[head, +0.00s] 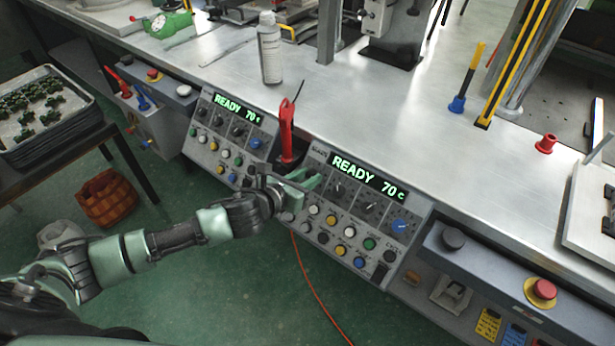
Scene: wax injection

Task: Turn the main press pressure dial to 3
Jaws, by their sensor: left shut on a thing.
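The right control panel (325,222) has a lit display (368,177) reading "READY 70 C". Below the display are a dark dial (337,189), another dark dial (370,207) and a blue dial (399,225). My left gripper (311,181) is at the panel's upper left corner, shut on what seems to be the leftmost dial of this row. The fingers hide that dial, so its pointer and setting cannot be seen. The dial labels are too small to read. My right gripper is not in view.
A similar left panel (213,150) stands beside it. A red-handled tool (286,130) stands upright between the panels, close to my left gripper. A bottle (269,48) is on the metal bench. A red button (541,290) is on the lower right box. An orange cable hangs below.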

